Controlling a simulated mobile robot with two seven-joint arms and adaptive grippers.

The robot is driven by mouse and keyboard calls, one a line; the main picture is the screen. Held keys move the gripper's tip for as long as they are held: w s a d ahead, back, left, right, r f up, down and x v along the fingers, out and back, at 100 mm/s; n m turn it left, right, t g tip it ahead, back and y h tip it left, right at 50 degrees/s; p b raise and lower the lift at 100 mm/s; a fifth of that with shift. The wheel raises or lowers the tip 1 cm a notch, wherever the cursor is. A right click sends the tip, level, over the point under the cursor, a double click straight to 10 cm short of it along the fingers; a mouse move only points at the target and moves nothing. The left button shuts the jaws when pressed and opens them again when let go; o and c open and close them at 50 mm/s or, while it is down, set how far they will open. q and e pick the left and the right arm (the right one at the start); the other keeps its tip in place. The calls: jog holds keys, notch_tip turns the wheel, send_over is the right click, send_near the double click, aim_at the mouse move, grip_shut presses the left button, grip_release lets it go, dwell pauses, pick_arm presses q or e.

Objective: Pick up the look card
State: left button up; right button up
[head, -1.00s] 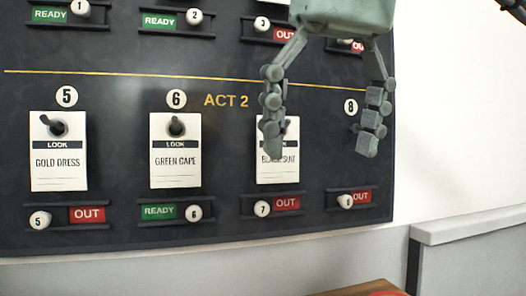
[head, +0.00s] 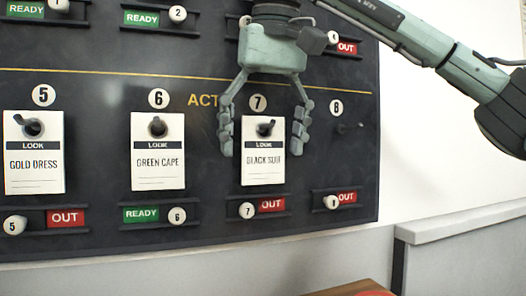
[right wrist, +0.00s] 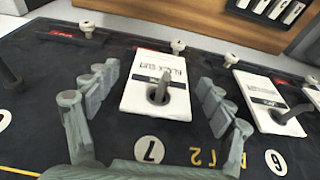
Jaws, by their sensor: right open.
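Three white look cards hang on dark pegs in the Act 2 row of the board. They are the gold dress card (head: 34,178) under 5, the green cape card (head: 157,178) under 6 and the black suit card (head: 263,176) under 7. My right gripper (head: 262,148) is open, with one finger on each side of the black suit card. In the right wrist view the black suit card (right wrist: 140,100) lies between the spread fingers with its peg (right wrist: 160,92) through its hole. My left gripper is not in view.
Peg 8 (head: 348,128) is bare, to the right of my right gripper. Sliders with READY or OUT labels (head: 66,217) run below the cards. A grey ledge (head: 460,222) and a brown wooden surface (head: 345,287) are at the lower right.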

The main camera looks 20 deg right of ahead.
aim_at(262, 158)
jog(key=x, duration=0.2)
jog(key=shift+s+f, duration=0.1)
jog(key=shift+f, duration=0.2)
jog(key=c, duration=0.9)
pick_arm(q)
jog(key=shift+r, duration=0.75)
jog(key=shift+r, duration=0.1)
pick_arm(e)
jog(key=shift+r, duration=0.1)
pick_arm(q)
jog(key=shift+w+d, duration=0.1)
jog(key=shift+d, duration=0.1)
